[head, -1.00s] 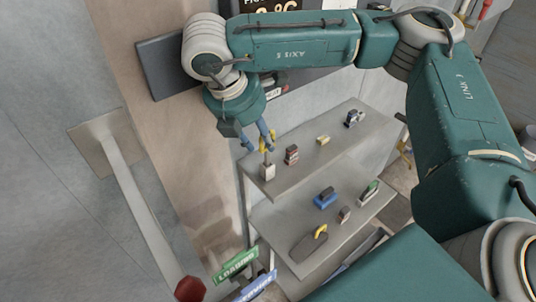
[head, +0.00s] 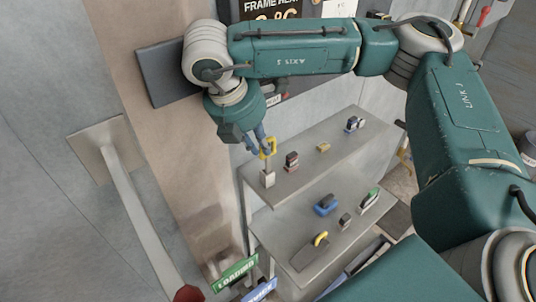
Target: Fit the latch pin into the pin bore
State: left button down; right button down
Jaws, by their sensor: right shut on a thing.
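My right gripper (head: 265,148) reaches down over the front left end of the upper shelf and is shut on the yellow handle of the latch pin (head: 270,146). The pin's thin shank points down toward a small pale block (head: 267,179) on the shelf. I cannot tell whether the shank's lower end is inside that block or just above it. The fingers partly hide the handle. I cannot make out the pin bore for certain. My left gripper is not in view.
The upper shelf (head: 335,160) holds several small items, including a dark red block (head: 291,161). The lower shelf (head: 285,232) holds a blue item (head: 325,205) and a yellow-handled tool (head: 313,248). A long pale lever (head: 140,220) with a red knob crosses the left wall.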

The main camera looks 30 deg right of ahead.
jog(key=shift+r, duration=0.55)
dwell(0.4)
jog(key=shift+r, duration=0.1)
notch_tip(320, 180, up, 6)
jog(key=shift+s+f+p, duration=0.1)
jog(key=shift+f+p, duration=0.15)
jog(key=shift+p, duration=0.45)
dwell(0.4)
dwell(0.5)
